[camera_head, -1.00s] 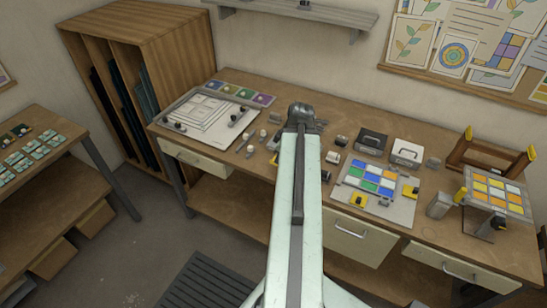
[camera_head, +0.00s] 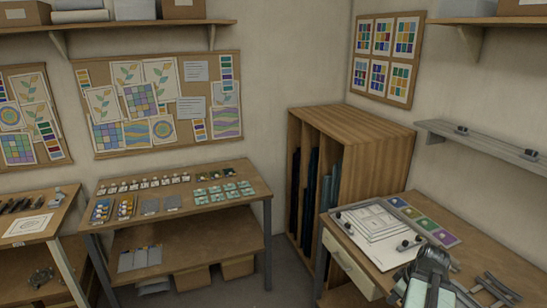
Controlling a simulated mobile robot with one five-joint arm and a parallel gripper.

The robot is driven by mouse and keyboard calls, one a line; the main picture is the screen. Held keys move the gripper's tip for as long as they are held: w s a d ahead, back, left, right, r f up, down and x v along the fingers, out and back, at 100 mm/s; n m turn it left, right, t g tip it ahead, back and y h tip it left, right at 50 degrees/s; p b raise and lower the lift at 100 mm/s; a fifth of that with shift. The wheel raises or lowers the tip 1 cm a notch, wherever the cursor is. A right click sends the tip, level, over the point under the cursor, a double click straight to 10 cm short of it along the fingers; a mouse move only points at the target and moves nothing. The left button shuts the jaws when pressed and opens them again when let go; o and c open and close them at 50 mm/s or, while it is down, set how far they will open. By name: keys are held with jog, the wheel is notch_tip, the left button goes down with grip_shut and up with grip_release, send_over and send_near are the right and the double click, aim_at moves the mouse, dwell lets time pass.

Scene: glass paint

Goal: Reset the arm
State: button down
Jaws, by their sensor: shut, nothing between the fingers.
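My arm shows at the bottom right corner as a pale green link with a dark grey joint (camera_head: 430,264) at its upper end. It overlaps the front part of the right workbench (camera_head: 470,262) in the picture. I cannot make out my gripper's fingers; they are hidden behind the arm or outside the frame.
The right workbench holds a white board (camera_head: 372,232), a strip of coloured squares (camera_head: 424,217) and dark tools (camera_head: 497,289). A wooden rack (camera_head: 350,150) stands in the corner. The left table (camera_head: 180,205) bears glass pieces and small jars. Grey floor shows between them.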

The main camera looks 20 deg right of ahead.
jog(key=w+a+f+n+g+b, duration=0.1)
jog(key=w+a+f+n+b, duration=0.3)
jog(key=a, duration=0.6)
jog(key=w+a+f+m+y, duration=0.1)
jog(key=w+a, duration=0.5)
jog(key=a, duration=0.4)
jog(key=w+a+f+n+g+b, duration=0.1)
jog(key=w+a+f+n+b, duration=0.2)
jog(key=a, duration=0.7)
jog(key=a+f+m+g+h, duration=0.1)
jog(key=a+m, duration=0.9)
jog(key=shift+s+f+h, duration=0.3)
